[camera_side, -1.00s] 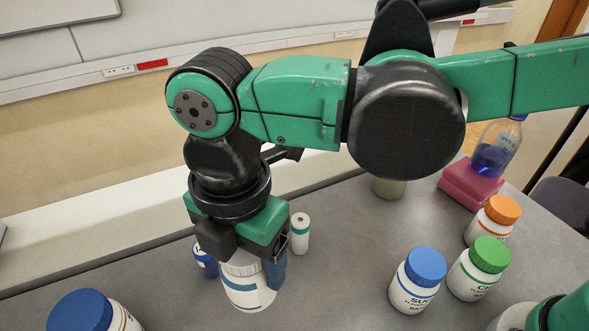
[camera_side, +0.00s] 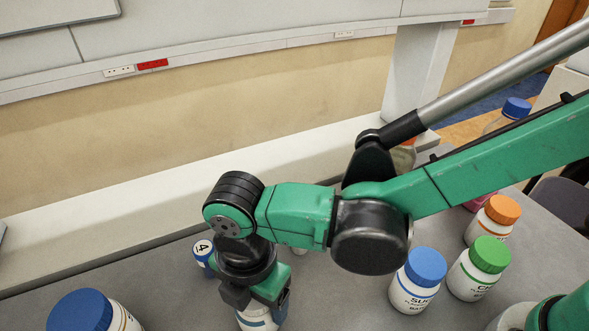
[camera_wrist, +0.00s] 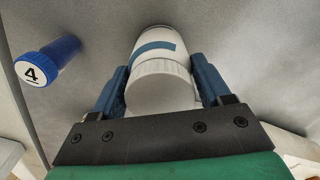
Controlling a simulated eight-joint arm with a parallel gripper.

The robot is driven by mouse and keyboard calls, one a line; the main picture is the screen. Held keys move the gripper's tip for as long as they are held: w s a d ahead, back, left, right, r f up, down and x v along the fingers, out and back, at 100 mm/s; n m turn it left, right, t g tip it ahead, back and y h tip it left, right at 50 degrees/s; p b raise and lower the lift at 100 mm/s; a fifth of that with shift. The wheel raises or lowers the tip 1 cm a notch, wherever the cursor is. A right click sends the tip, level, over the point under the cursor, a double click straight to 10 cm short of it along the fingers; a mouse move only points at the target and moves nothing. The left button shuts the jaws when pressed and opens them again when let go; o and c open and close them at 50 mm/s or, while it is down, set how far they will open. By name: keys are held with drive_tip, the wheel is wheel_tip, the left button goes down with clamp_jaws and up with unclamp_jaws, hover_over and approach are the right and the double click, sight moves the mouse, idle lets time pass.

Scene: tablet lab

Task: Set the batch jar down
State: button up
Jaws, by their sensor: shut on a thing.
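The batch jar (camera_wrist: 160,72) is white with a ribbed white lid and a blue-grey band on its side. My gripper (camera_wrist: 161,90) is shut on it, one blue finger on each side, in the wrist view. In the side view the jar (camera_side: 258,319) shows only in part below my gripper (camera_side: 262,305), at the bottom edge of the picture. Its base is out of that picture, so I cannot tell there whether it touches the bench.
A blue-capped container marked 4 (camera_wrist: 47,60) stands near the jar, also in the side view (camera_side: 204,256). Blue-lidded (camera_side: 417,280), green-lidded (camera_side: 478,270) and orange-lidded (camera_side: 492,220) jars stand at right. Another blue-lidded jar (camera_side: 88,312) is at front left. Bare grey bench (camera_side: 170,290) lies between.

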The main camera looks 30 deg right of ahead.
drive_tip(key=o, duration=1.3)
drive_tip(key=shift+r, duration=0.1)
wheel_tip(320, 180, up, 12)
drive_tip(key=shift+f, duration=0.2)
drive_tip(key=w+d+m+t, duration=0.1)
drive_tip(key=d+m+t, duration=0.1)
drive_tip(key=d+m, duration=0.6)
drive_tip(key=w+d+f+m+t, duration=0.1)
drive_tip(key=d+m+t, duration=0.1)
drive_tip(key=d+m, duration=0.6)
drive_tip(key=w+d+f+m+t, duration=0.1)
drive_tip(key=d+m+t, duration=0.2)
drive_tip(key=d+m, duration=0.6)
drive_tip(key=shift+w+d+f, duration=0.1)
drive_tip(key=shift+d+f, duration=0.05)
drive_tip(key=shift+d, duration=1.3)
